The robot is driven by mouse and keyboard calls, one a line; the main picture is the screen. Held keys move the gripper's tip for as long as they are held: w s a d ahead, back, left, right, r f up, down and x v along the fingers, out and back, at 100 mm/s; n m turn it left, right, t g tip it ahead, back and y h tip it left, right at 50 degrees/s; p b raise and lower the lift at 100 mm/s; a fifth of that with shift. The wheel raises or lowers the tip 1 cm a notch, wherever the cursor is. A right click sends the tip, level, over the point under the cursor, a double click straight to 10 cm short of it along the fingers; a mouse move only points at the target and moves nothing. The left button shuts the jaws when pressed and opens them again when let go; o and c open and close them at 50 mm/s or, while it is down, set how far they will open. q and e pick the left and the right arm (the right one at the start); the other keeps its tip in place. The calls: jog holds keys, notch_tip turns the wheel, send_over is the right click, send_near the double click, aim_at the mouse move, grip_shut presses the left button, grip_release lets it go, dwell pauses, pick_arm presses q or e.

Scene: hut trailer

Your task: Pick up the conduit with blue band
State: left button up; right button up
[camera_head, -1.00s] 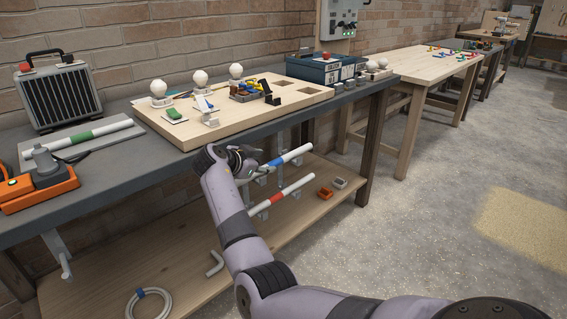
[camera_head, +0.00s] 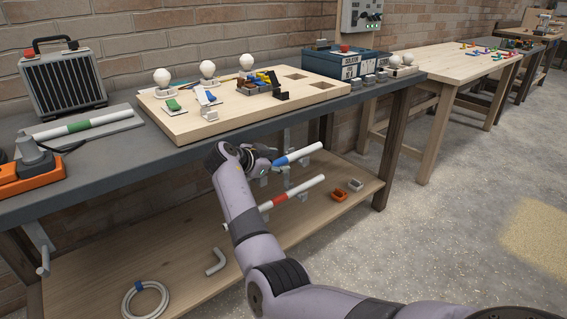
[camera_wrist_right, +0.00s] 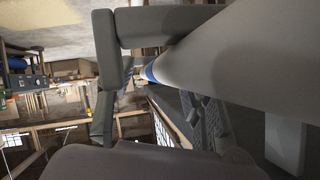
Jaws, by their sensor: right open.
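The conduit with blue band (camera_head: 306,152) is a white tube held on brackets under the front edge of the workbench. In the head view, its blue band (camera_head: 281,161) shows just right of my right gripper (camera_head: 262,162), which covers the tube's left end. In the right wrist view, the tube (camera_wrist_right: 255,55) runs large and close across the upper right, with the blue band (camera_wrist_right: 151,70) farther along. My right gripper is open, with grey finger parts beside the tube; I cannot tell whether they touch it. My left gripper is not in view.
A green-banded conduit (camera_head: 85,124) lies on the bench top. The lower shelf (camera_head: 180,253) holds a bent pipe (camera_head: 215,262) and a coil (camera_head: 146,299).

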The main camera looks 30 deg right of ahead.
jog(key=shift+a, duration=0.1)
grip_shut()
dwell(0.5)
